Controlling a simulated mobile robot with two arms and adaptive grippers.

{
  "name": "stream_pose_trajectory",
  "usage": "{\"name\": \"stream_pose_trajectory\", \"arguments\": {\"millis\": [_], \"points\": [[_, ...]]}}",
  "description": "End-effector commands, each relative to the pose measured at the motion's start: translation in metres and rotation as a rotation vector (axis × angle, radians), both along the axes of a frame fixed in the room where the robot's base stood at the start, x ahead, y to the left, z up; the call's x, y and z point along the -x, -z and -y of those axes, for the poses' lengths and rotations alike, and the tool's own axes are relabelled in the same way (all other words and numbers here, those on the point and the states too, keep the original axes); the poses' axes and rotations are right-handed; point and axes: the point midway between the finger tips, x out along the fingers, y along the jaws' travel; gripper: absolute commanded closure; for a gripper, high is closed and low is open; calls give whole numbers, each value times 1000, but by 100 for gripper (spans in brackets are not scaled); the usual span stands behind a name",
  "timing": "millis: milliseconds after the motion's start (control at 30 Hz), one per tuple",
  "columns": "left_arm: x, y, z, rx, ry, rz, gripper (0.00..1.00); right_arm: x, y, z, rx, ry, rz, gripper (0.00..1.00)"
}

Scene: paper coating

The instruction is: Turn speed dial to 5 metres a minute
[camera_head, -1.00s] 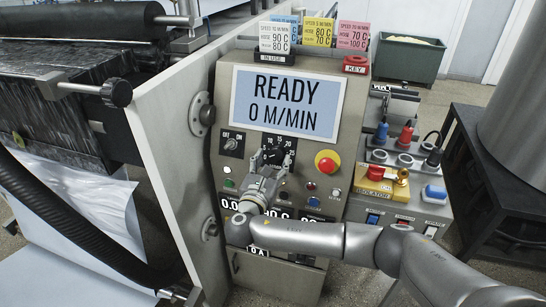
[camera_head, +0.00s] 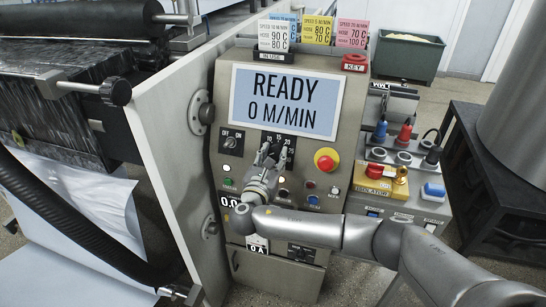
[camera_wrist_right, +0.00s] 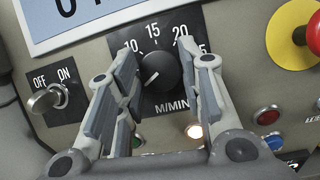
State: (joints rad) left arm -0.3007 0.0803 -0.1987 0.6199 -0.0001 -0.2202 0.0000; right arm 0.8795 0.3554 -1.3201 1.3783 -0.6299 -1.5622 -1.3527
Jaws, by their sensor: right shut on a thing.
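The black round speed dial (camera_wrist_right: 165,72) is in the middle of the right wrist view, on a black scale plate marked 10, 15, 20 and M/MIN. Its white pointer mark faces the lower left; the lower scale numbers are hidden by my left-hand finger. My right gripper (camera_wrist_right: 166,64) has its two fingers on either side of the dial and is shut on it. In the head view my right gripper (camera_head: 268,153) covers much of the dial. The display (camera_head: 288,100) reads READY, 0 M/MIN. My left gripper is not in view.
An OFF/ON switch (camera_wrist_right: 47,98) sits left of the dial. A red stop button on yellow (camera_head: 326,160) is to the right. Small buttons and lamps lie below, partly behind my arm. A side box with coloured plugs (camera_head: 405,133) stands at right.

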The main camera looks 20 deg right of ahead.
Motion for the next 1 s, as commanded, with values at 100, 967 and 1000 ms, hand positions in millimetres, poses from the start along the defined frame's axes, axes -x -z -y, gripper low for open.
{"name": "stream_pose_trajectory", "arguments": {"millis": [100,967,1000], "points": [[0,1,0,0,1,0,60,0,1,0,-13,7,7,89],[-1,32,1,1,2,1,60,-2,3,-5,-439,235,291,89],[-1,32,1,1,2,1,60,-2,2,-5,-454,244,302,89]]}}
